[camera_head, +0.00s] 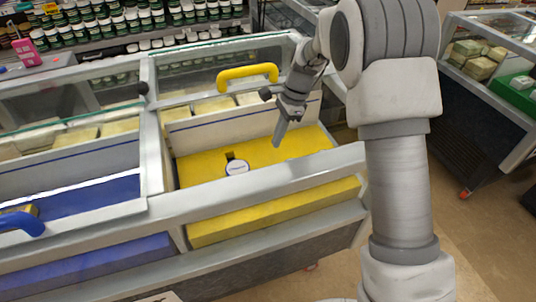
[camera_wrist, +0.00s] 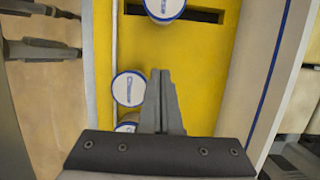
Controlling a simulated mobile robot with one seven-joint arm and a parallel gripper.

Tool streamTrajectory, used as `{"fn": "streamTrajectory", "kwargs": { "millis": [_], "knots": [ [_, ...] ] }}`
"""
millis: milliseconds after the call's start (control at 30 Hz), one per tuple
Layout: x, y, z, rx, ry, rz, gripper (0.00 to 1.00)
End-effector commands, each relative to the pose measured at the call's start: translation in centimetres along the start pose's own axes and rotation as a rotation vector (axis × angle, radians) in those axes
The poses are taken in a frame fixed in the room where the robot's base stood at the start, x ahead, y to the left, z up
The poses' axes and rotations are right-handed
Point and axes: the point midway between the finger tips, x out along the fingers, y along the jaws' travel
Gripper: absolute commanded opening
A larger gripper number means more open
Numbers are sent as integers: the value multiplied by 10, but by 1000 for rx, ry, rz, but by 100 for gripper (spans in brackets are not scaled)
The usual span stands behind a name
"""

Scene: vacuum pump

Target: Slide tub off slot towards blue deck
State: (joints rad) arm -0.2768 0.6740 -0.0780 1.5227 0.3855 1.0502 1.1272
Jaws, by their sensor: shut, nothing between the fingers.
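In the head view a white-lidded tub (camera_head: 237,167) stands on the yellow deck (camera_head: 305,145), at a dark slot (camera_head: 229,156) that it partly covers. In the wrist view a tub (camera_wrist: 164,9) at the top edge partly covers the long black slot (camera_wrist: 205,15). A second tub (camera_wrist: 129,89) with a blue-ringed lid is left of my fingertips, and a third (camera_wrist: 127,127) is mostly hidden behind my gripper. My gripper (camera_head: 276,143) is shut and empty over the yellow deck, right of the tub in the head view; its fingers also show in the wrist view (camera_wrist: 160,76). The blue deck (camera_head: 85,210) is at left.
A grey divider (camera_head: 152,130) separates the yellow and blue bays. A yellow handle (camera_head: 247,72) is behind the yellow deck and a blue handle (camera_head: 22,222) is at far left. A grey front rail (camera_head: 265,186) borders the yellow deck. Shelves of jars (camera_head: 110,25) stand behind.

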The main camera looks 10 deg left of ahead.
Motion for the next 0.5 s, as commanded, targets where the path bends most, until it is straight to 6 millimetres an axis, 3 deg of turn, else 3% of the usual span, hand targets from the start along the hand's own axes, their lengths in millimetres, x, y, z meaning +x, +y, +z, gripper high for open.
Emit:
{"fn": "streamTrajectory", "kwargs": {
  "millis": [500],
  "knots": [
    [100, 2, 0, -1, 0, 4, 0]
  ]
}}
